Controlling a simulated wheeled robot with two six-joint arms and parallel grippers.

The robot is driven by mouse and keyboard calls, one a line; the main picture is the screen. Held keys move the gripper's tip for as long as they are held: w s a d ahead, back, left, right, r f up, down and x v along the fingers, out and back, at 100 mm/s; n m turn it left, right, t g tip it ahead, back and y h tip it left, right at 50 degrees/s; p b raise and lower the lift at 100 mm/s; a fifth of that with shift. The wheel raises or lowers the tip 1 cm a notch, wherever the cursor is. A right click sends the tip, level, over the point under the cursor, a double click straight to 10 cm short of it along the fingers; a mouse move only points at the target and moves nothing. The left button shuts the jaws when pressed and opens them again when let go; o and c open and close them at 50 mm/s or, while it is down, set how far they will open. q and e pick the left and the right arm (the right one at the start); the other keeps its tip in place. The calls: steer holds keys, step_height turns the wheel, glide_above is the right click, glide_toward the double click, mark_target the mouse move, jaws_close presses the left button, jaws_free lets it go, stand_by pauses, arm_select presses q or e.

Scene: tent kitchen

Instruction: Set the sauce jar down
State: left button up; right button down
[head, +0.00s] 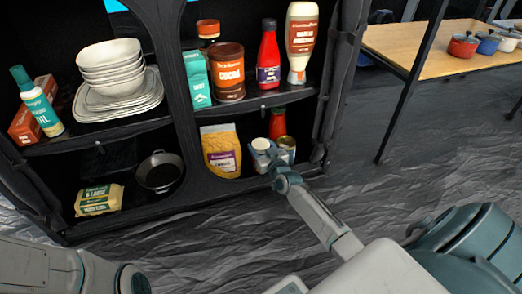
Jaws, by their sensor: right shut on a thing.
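My right gripper (273,160) reaches into the shelf from the lower right. It is shut on the jar at the front, and its fingers partly hide the contact. The jar looks upright and low, close to the shelf board; I cannot tell whether its base touches. My left arm shows at the bottom left, but its gripper is out of view.
A white and blue container (261,146) stands just left of the jar, with a red bottle (277,123) behind. A yellow bag (221,151) and a dark pan (159,172) are further left. The dark shelf frame (322,130) closes the right side.

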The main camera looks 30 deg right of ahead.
steer(key=shift+r, duration=0.15)
steer(key=shift+f, duration=0.2)
steer(key=shift+c, duration=2.3)
jaws_free()
steer(key=shift+r, duration=0.1)
steer(key=shift+s+r, duration=0.1)
steer(key=shift+s, duration=0.05)
steer(key=s+a+p, duration=0.1)
steer(key=s+p, duration=0.5)
steer(key=s, duration=0.5)
steer(key=shift+s, duration=0.35)
steer(key=shift+a, duration=0.1)
